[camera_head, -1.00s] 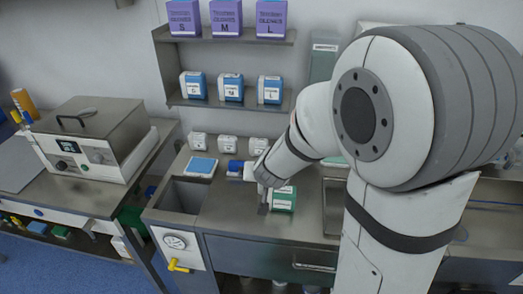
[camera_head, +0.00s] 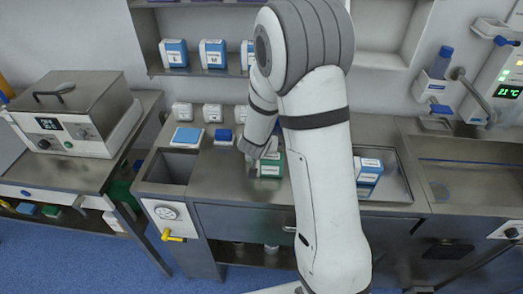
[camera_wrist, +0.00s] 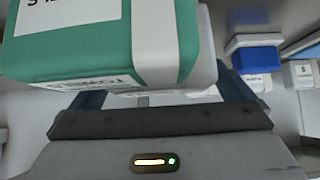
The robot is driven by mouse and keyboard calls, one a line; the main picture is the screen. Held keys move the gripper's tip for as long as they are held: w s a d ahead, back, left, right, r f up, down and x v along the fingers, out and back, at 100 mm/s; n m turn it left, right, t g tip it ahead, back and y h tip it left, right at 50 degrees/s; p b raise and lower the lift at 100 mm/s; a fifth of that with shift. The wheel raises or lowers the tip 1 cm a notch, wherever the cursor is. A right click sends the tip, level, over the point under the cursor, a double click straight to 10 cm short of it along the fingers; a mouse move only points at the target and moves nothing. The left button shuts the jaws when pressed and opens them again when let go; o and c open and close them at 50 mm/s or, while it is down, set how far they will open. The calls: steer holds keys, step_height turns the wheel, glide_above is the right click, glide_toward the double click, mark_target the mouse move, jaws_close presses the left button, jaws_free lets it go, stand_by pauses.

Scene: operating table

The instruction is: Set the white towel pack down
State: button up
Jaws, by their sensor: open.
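A green and white pack (camera_head: 270,164) stands on the steel counter, with my gripper (camera_head: 247,160) close at its left side. In the wrist view the green and white pack (camera_wrist: 100,42) is large and close, and it hides my fingertips. My gripper (camera_wrist: 160,95) is open there, its two dark fingers spread apart. A pale strip shows between the fingers below the pack; I cannot tell what it belongs to. Several small white packs, one of them here (camera_head: 182,111), stand in a row at the back of the counter.
A blue pack (camera_head: 223,136) and a blue-topped tray (camera_head: 187,137) are left of my gripper, near an open sink (camera_head: 170,166). A blue and white box (camera_head: 368,170) sits in a recessed tray to the right. A shelf (camera_head: 200,70) hangs above.

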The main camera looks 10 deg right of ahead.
steer(key=c, duration=0.7)
steer(key=shift+c, duration=0.8)
steer(key=shift+r, duration=0.1)
